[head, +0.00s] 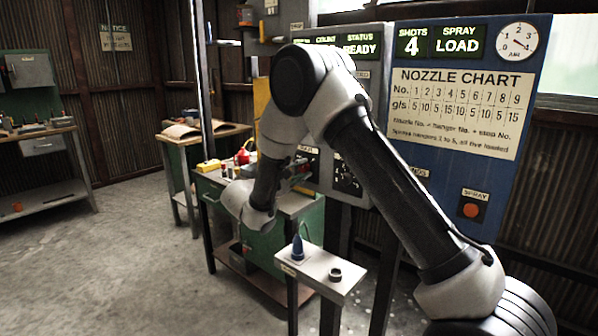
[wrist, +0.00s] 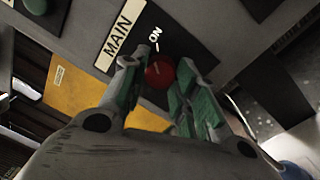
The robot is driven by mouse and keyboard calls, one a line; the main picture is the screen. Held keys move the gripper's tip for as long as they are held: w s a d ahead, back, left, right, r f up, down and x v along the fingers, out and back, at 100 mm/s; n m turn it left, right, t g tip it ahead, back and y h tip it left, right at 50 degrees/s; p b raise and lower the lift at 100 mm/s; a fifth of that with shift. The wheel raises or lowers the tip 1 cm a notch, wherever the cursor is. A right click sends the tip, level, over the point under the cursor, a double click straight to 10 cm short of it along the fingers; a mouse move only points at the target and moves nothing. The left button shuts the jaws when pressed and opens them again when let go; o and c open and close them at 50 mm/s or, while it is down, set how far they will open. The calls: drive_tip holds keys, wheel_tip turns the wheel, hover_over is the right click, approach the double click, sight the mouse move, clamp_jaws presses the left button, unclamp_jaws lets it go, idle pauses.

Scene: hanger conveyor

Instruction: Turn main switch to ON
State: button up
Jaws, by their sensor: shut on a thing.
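The main switch is a red round knob (wrist: 159,74) on a dark plate in the wrist view. A pale label reading MAIN (wrist: 119,36) sits beside it, and a white ON mark (wrist: 155,34) with a short tick stands just above the knob. My gripper (wrist: 157,79) has its green-padded fingers on both sides of the knob and is shut on it. The knob's own pointer is too dim to read. In the head view my arm covers much of the control panel (head: 378,115), and the knob cannot be made out.
The panel display (head: 361,47) reads READY. A blue board (head: 533,85) to the right shows SHOTS 4, SPRAY LOAD, a nozzle chart and an orange-red SPRAY button (head: 471,210). A small stand (head: 318,270) with a blue nozzle is below my arm. Open floor lies left.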

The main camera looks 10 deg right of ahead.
drive_tip(key=shift+m, duration=0.9)
drive_tip(key=o, duration=1)
drive_tip(key=v, duration=1.2)
